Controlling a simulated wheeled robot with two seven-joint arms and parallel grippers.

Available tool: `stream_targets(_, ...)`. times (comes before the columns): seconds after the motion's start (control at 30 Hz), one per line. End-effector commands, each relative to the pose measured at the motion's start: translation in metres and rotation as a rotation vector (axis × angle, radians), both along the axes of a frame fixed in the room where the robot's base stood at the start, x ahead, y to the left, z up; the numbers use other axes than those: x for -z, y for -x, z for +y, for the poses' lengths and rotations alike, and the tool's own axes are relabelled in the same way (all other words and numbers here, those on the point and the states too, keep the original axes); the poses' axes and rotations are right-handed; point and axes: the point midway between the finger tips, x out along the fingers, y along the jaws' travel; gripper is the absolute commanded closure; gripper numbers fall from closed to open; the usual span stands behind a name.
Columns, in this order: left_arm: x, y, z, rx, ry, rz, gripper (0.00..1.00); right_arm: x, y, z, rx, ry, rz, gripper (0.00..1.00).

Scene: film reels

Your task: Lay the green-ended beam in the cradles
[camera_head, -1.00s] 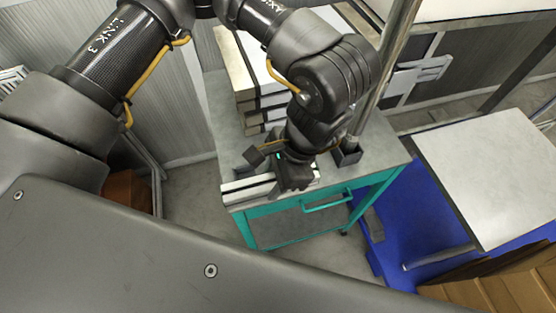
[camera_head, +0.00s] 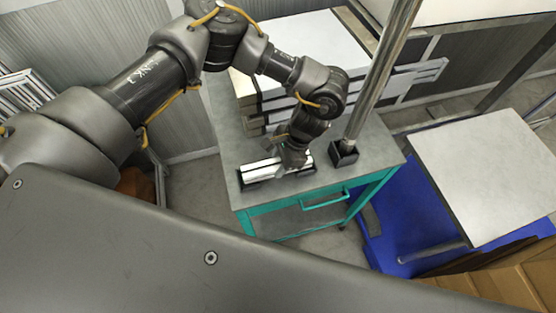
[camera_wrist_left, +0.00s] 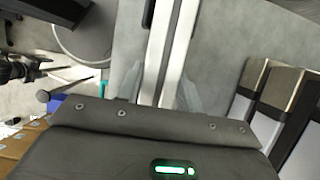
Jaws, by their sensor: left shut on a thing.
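My left gripper (camera_head: 293,162) is shut on a long white beam (camera_head: 262,169) with a dark lengthwise stripe, low over the front of the grey cart top. In the left wrist view the beam (camera_wrist_left: 168,50) runs between the two fingers (camera_wrist_left: 163,92), away from the palm. A dark piece (camera_head: 246,184) shows under and beside the beam's left part; I cannot tell if it is a cradle or if the beam touches it. No green end is clear in either view. My right gripper is not in view.
The teal-framed cart (camera_head: 262,222) has a stack of white and dark boxes (camera_head: 247,100) at its back left. A metal pole (camera_head: 382,70) rises from a black socket (camera_head: 344,153) right of the gripper. A pale table (camera_head: 490,170) stands at the right.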

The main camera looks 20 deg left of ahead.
Motion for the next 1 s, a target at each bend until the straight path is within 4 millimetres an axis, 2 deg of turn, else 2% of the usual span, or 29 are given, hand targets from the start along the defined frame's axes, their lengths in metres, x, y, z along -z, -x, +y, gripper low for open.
stream_targets(0.07, 0.004, 0.0, 0.0, 0.0, -0.001, 0.001, 1.0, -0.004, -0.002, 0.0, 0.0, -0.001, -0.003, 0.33)
stream_targets(0.67, 0.017, 0.0, 0.001, -0.002, 0.0, 0.0, 1.0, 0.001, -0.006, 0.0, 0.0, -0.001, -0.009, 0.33)
stream_targets(0.7, 0.016, 0.0, 0.0, -0.002, 0.0, -0.001, 0.6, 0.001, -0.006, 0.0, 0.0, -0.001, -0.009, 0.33)
stream_targets(0.83, 0.016, 0.0, 0.0, -0.002, 0.0, -0.001, 0.43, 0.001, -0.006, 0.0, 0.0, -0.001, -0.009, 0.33)
stream_targets(1.0, 0.016, 0.0, 0.0, -0.002, 0.0, -0.001, 0.42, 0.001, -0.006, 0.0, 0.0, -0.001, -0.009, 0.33)
